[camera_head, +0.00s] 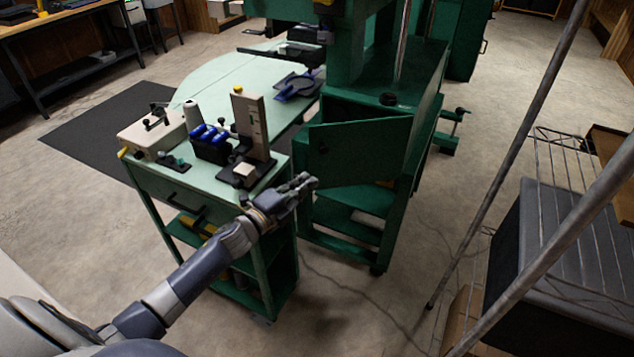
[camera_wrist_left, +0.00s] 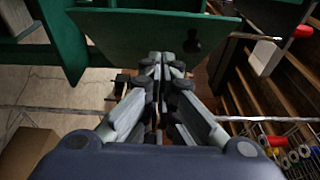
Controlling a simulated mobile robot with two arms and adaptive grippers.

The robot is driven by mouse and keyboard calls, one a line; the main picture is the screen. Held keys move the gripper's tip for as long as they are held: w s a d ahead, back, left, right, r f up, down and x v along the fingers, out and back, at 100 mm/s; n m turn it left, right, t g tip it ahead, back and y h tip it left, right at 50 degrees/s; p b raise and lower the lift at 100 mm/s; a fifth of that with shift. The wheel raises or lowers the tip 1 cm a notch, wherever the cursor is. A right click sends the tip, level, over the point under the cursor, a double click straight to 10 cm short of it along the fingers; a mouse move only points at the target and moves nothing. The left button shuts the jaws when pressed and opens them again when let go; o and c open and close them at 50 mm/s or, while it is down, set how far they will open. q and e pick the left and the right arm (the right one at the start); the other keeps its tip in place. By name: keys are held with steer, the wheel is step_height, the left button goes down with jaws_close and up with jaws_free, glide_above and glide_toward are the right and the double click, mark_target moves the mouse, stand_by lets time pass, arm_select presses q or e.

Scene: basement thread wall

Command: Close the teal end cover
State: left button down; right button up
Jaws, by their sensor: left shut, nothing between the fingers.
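The teal end cover (camera_head: 358,152) is a flat dark-green panel on the end of the green machine. It stands swung open, its free edge to the left, with the lower machine interior showing beneath. A small dark knob (camera_head: 322,149) sits near the free edge. My left gripper (camera_head: 311,181) is shut and empty, just below and left of that free edge. In the left wrist view the closed fingers (camera_wrist_left: 160,62) point at the cover (camera_wrist_left: 130,30), left of its knob (camera_wrist_left: 192,42). I cannot tell whether they touch it. My right gripper is out of view.
A pale-green tool cart (camera_head: 160,180) with a vise-like stand (camera_head: 254,125) and blue-handled tools (camera_head: 208,140) stands left of the cover, under my left arm. Grey poles (camera_head: 500,170) and a wire rack (camera_head: 565,190) stand at right. Bare floor lies between machine and rack.

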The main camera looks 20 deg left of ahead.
arm_select(q)
steer(key=s+a+f, duration=0.1)
steer(key=s+a, duration=0.1)
steer(key=a, duration=0.1)
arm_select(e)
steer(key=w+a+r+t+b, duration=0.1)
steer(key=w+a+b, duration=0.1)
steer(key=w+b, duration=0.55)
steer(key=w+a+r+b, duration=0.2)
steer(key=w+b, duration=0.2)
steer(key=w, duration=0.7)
arm_select(q)
steer(key=m+g+y+b, duration=0.3)
steer(key=m+y+b, duration=0.5)
steer(key=y, duration=0.8)
glide_toward(312, 173)
steer(key=b+x, duration=0.2)
steer(key=x, duration=0.3)
steer(key=shift+w+a+b, duration=0.1)
steer(key=shift+a+b, duration=0.15)
steer(key=shift+b, duration=0.15)
steer(key=shift+x, duration=0.8)
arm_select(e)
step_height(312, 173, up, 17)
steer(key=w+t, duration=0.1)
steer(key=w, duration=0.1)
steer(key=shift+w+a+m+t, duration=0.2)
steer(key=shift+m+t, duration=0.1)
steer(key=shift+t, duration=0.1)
